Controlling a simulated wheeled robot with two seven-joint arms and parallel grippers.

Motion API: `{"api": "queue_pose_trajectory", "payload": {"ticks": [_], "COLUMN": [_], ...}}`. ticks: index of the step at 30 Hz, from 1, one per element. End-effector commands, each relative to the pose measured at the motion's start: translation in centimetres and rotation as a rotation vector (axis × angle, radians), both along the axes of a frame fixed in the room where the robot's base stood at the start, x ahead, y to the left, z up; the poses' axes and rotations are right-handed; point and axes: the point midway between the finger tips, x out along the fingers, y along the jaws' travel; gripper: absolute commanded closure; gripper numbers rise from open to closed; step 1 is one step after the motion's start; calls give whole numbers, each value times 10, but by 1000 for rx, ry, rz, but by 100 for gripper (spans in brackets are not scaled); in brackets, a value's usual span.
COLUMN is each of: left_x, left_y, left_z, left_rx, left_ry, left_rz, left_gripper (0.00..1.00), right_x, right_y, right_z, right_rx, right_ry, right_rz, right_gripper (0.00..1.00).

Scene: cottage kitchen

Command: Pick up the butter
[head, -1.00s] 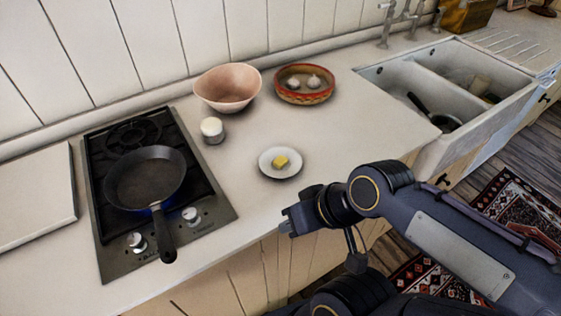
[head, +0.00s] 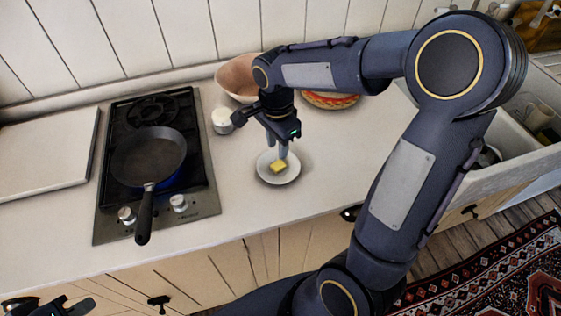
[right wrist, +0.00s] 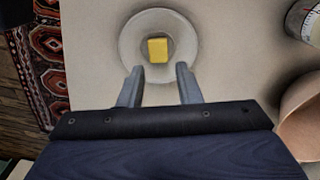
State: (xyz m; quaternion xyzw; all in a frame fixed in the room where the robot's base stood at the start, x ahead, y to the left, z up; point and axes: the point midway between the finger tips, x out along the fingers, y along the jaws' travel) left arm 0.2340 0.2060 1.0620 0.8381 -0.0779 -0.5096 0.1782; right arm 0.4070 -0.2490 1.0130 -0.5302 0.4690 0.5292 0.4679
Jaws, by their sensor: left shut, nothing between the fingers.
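The butter (head: 278,167) is a small yellow block on a white plate (head: 289,177) on the counter. In the right wrist view the butter (right wrist: 157,50) lies near the plate's middle. My right gripper (head: 282,155) points down just above the butter. In the right wrist view its two fingers (right wrist: 159,70) are apart with nothing between them, and the butter shows just beyond their tips. My left gripper (head: 70,306) is shut and empty at the lower left edge of the head view, away from the butter and partly cut off.
A frying pan (head: 148,157) sits on the hob to the left. A small white container (head: 222,121) and a pink bowl (head: 233,75) stand behind the plate. A patterned dish (head: 330,101) is partly hidden by my right arm. The sink is at the right.

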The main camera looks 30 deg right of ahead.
Motion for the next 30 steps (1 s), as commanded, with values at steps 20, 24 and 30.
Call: {"api": "queue_pose_trajectory", "payload": {"ticks": [20,24,30], "left_x": [0,0,0], "left_y": [0,0,0], "left_z": [10,10,10], "left_rx": [0,0,0], "left_ry": [0,0,0], "left_rz": [0,0,0], "left_gripper": [100,100,100], "right_x": [-3,-3,-3], "right_y": [4,4,4], "right_z": [-64,-64,-64], "right_rx": [2,2,2], "right_ry": [-1,-1,-1], "right_rz": [3,3,3], "right_gripper": [69,77,81]}}
